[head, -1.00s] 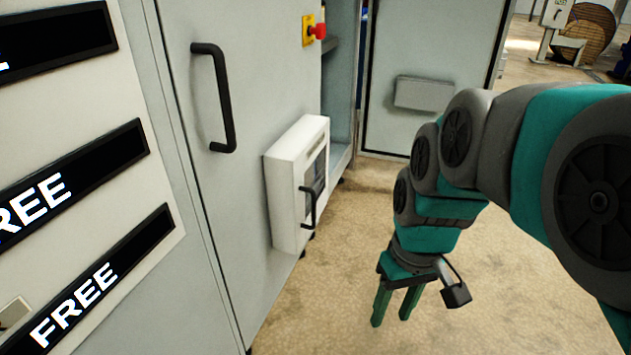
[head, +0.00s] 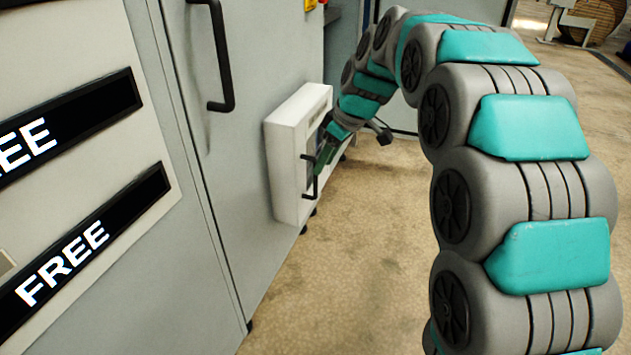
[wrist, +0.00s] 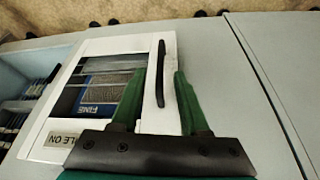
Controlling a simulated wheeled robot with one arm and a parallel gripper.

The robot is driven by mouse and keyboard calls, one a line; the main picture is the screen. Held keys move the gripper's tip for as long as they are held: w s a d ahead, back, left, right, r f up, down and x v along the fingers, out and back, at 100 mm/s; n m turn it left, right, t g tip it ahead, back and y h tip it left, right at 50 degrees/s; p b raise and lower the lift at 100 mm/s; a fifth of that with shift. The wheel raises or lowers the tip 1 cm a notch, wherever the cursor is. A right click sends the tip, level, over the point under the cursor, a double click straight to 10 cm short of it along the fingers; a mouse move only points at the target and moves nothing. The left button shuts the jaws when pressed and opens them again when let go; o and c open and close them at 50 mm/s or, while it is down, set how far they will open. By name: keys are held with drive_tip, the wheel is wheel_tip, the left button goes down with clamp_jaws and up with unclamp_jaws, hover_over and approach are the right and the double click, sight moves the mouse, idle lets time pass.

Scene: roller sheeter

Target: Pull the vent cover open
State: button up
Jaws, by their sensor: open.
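The vent cover (head: 287,165) is a white box front on the grey cabinet, with a dark window and a black bar handle (head: 312,178). It looks closed. My gripper (head: 322,160) is at the handle, with its green fingers partly hiding the window.
A tall cabinet door handle (head: 222,60) juts out at the upper left of the cover. Black panels marked FREE (head: 90,240) are at the left. The floor (head: 340,280) in front of the cabinet is clear.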

sight(316, 195)
drive_tip(key=x, duration=0.7)
drive_tip(key=shift+f, duration=0.2)
clamp_jaws()
idle(1.2)
